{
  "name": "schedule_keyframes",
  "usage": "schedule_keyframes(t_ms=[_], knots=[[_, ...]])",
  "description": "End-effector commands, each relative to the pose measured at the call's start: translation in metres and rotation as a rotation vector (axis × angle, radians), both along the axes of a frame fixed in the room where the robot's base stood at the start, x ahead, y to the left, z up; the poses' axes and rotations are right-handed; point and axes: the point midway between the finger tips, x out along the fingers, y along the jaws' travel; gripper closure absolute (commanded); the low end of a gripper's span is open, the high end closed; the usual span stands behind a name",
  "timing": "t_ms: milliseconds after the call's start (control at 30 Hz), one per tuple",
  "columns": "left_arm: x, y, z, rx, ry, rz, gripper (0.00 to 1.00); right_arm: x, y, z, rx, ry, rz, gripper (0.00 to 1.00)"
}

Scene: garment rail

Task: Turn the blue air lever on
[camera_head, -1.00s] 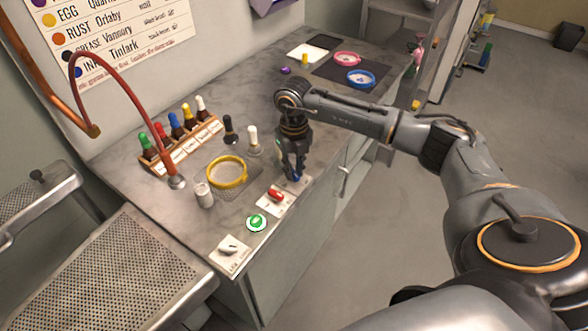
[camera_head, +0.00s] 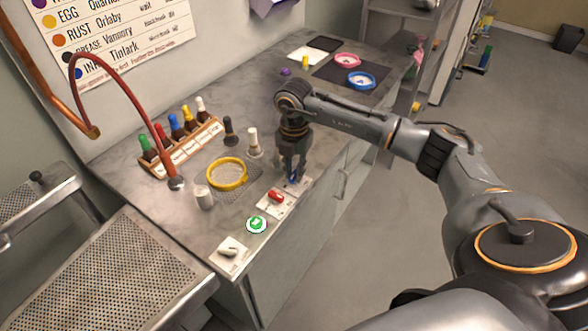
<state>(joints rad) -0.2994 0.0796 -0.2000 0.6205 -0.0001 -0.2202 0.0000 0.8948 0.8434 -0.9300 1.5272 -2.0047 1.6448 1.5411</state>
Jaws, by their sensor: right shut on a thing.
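The blue air lever (camera_head: 295,179) sits on a small pale plate at the front edge of the grey counter, just beyond the red lever (camera_head: 275,195). My right gripper (camera_head: 291,174) points down over the blue lever and is shut on it. The fingers hide part of the lever, so its exact angle is hard to tell. My left gripper is not in view.
A green button (camera_head: 257,224) and a white switch plate (camera_head: 230,252) lie nearer on the counter (camera_head: 130,185). A yellow-rimmed sieve (camera_head: 227,174), a white-topped bottle (camera_head: 253,142) and a rack of coloured bottles (camera_head: 180,145) stand left of the gripper.

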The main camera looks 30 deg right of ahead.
Motion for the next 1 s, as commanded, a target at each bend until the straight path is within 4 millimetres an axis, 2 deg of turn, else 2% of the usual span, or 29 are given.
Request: schedule_keyframes(t_ms=[300, 900, 933, 1000], knots=[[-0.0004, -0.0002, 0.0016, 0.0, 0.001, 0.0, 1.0, 0.0011, -0.0006, 0.0012, 0.0, -0.004, -0.144, 1.0], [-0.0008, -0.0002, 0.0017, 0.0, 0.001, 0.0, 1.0, 0.0012, -0.0009, 0.0012, -0.001, -0.004, -0.181, 1.0], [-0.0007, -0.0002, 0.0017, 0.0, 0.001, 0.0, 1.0, 0.0012, -0.0009, 0.0012, -0.001, -0.004, -0.181, 0.79], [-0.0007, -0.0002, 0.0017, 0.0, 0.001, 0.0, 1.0, 0.0011, -0.0008, 0.0011, 0.0, -0.004, -0.18, 0.65]])
